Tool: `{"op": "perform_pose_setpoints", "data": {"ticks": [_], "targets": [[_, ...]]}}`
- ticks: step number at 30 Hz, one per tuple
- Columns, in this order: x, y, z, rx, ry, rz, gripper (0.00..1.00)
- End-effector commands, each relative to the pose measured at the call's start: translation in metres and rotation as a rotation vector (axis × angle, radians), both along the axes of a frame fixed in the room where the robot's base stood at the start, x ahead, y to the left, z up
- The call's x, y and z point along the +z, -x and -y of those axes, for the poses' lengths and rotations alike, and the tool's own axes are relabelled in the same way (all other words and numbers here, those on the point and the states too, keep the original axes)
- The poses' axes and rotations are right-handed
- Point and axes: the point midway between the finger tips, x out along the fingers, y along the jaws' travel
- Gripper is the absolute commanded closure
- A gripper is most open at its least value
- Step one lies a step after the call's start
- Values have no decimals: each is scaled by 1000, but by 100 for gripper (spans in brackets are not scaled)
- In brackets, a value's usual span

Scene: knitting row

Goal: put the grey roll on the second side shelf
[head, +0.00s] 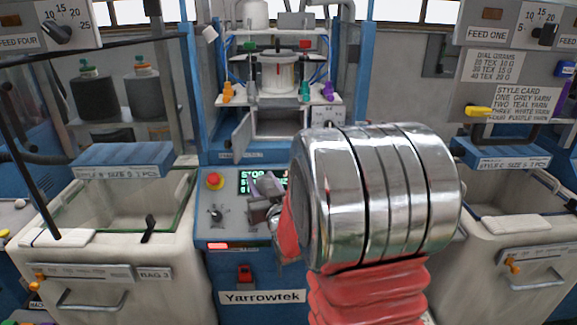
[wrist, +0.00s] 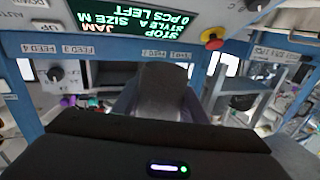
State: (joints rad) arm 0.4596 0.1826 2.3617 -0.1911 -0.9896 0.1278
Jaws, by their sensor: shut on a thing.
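My gripper (head: 266,204) is in front of the grey control panel in the head view, largely hidden behind my own chrome and red arm. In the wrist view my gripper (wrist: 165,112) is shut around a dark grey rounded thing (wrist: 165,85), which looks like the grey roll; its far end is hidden. A small grey part (head: 268,184) shows at the gripper in the head view. A side shelf (head: 168,128) with cones on it stands at the left. Grey shelving (wrist: 262,82) shows at the right of the wrist view. I cannot tell which shelf is the second.
A white bin (head: 110,250) stands at left and another bin (head: 525,235) at right. A red stop button (head: 214,181) is on the panel beside my gripper. A blue frame (head: 207,100) with an open compartment rises behind. A black rod (head: 28,180) slants at far left.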

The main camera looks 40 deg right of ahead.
Motion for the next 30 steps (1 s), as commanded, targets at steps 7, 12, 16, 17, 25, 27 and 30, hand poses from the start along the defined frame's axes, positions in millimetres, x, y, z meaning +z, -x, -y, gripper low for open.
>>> {"op": "perform_pose_setpoints", "data": {"ticks": [7, 12, 16, 17, 25, 27, 30], "targets": [[-49, -21, -84, 94, 3, -10, 83], [-78, -27, -142, 164, 10, -14, 83], [-98, -29, -187, 225, 15, -14, 83], [-102, -28, -195, 237, 15, -14, 83], [-117, -26, -236, 299, 20, -10, 83], [-118, -26, -237, 300, 20, -10, 83], [-117, -26, -237, 299, 20, -10, 83]]}}
